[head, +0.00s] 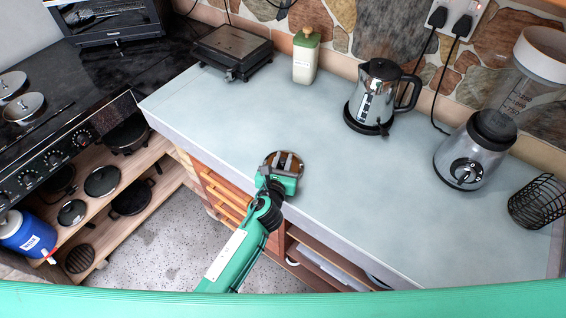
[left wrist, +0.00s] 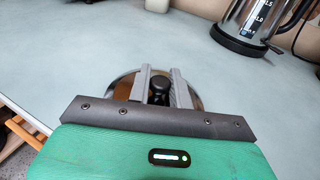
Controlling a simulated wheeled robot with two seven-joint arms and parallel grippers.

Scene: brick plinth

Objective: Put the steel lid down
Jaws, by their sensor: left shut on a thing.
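The steel lid (head: 297,161) is a round, shiny disc at the front edge of the pale counter, partly covered by my left gripper. My left gripper (head: 285,163) is over it, its two fingers shut on the lid's black knob. In the left wrist view, the knob (left wrist: 159,88) sits between the grey fingers of the left gripper (left wrist: 160,85), and the lid's rim (left wrist: 122,88) shows on both sides. The lid looks level and is at or just above the counter; I cannot tell if it touches. My right gripper is not seen.
The counter (head: 220,110) is clear around the lid. At its back stand a black grill (head: 232,50), a cream bottle (head: 305,57) and a steel kettle (head: 378,95). A blender (head: 473,150) and a wire basket (head: 538,201) are at right. A stove (head: 65,140) is at left.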

